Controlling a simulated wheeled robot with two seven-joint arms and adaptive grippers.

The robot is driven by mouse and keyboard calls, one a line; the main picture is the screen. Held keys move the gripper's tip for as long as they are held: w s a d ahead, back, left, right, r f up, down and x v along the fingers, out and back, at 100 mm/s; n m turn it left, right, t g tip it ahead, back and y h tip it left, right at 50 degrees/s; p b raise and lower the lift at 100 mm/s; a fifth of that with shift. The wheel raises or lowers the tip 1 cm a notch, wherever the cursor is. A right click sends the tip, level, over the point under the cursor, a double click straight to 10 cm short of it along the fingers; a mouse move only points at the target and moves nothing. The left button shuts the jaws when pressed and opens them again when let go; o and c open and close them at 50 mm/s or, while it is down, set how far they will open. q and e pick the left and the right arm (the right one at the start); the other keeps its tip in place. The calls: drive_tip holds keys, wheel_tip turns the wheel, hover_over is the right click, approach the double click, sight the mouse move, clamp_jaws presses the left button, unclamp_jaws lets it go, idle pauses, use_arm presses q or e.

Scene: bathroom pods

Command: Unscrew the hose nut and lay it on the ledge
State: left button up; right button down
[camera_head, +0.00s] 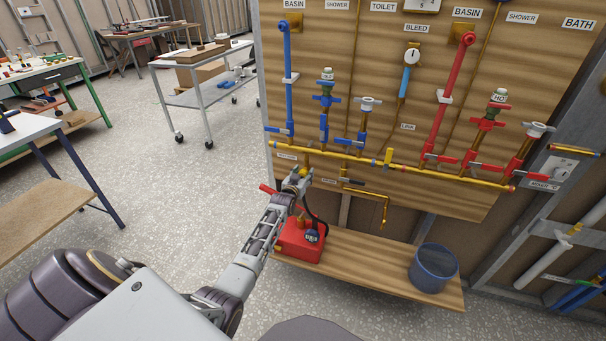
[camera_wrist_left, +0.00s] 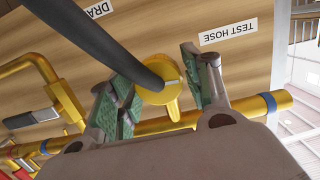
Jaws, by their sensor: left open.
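The hose nut (camera_wrist_left: 160,88) is yellow, with a wing sticking out, and sits at the end of the black hose (camera_wrist_left: 95,45) in the left wrist view. The TEST HOSE label (camera_wrist_left: 228,32) is close by on the board. My left gripper (camera_wrist_left: 158,82) is open, with one green-padded finger on each side of the nut. Contact is not clear. In the head view my left gripper (camera_head: 298,178) is at the lower left of the board and mostly hides the nut. The wooden ledge (camera_head: 365,265) runs below. My right gripper is not in view.
A red test pump (camera_head: 302,243) with a gauge stands on the ledge's left end, and a blue bucket (camera_head: 433,268) on its right. The ledge between them is bare. A yellow pipe (camera_head: 385,208) hangs above it. Blue and red valves cover the board (camera_head: 350,60).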

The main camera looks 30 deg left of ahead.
use_arm(q)
drive_tip(key=c, duration=0.9)
drive_tip(key=shift+a+n, duration=0.1)
drive_tip(key=shift+n, duration=1.4)
drive_tip(key=shift+s+f+n+t+h+b, duration=0.1)
drive_tip(key=shift+n+t+h+b, duration=0.35)
drive_tip(key=shift+n, duration=1.05)
